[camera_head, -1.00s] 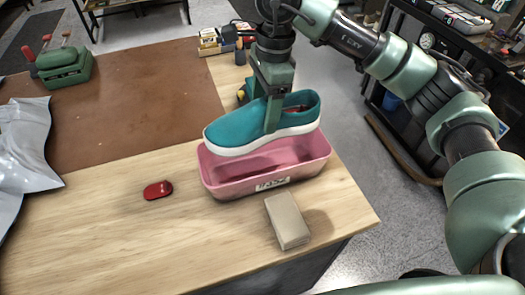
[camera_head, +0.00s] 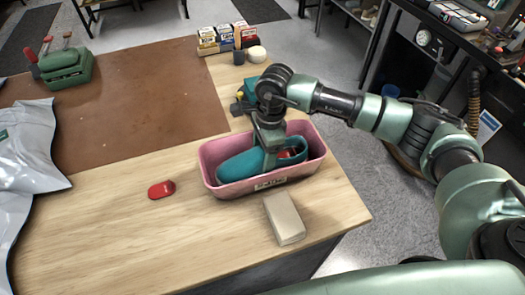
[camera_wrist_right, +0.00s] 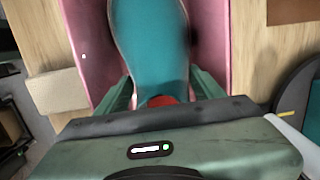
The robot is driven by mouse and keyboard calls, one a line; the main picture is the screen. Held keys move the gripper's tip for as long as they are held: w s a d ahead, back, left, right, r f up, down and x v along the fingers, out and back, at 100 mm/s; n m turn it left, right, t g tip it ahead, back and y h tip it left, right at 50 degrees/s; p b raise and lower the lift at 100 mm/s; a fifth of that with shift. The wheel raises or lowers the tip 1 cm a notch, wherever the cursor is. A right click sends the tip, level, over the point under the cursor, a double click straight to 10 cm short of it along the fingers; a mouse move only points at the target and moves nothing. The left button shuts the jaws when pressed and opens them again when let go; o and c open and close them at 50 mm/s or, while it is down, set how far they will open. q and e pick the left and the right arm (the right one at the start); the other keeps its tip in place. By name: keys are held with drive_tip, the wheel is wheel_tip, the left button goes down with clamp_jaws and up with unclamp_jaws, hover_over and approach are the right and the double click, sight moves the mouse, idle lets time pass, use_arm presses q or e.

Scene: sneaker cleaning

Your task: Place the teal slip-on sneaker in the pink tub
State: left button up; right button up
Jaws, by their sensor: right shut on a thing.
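The teal slip-on sneaker (camera_head: 243,165) sits low inside the pink tub (camera_head: 304,172), toe to the left, below the rim. My right gripper (camera_head: 270,152) reaches down into the tub and is shut on the sneaker near its heel opening. In the right wrist view the sneaker (camera_wrist_right: 150,45) lies between the fingers with tub wall (camera_wrist_right: 207,40) on both sides. Whether its sole touches the tub floor is hidden. My left gripper is not in view.
A beige block (camera_head: 284,219) stands just in front of the tub. A red oval object (camera_head: 161,189) lies to the left. Small boxes (camera_head: 225,38) stand at the back. A silver bag (camera_head: 30,160) lies far left.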

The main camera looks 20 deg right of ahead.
drive_tip(key=shift+f, duration=0.1)
drive_tip(key=o, duration=1.4)
drive_tip(key=shift+o, duration=0.2)
wheel_tip(320, 180, up, 12)
drive_tip(key=d+b, duration=0.1)
drive_tip(key=b, duration=0.3)
drive_tip(key=shift+d, duration=0.2)
drive_tip(key=shift+s, duration=0.15)
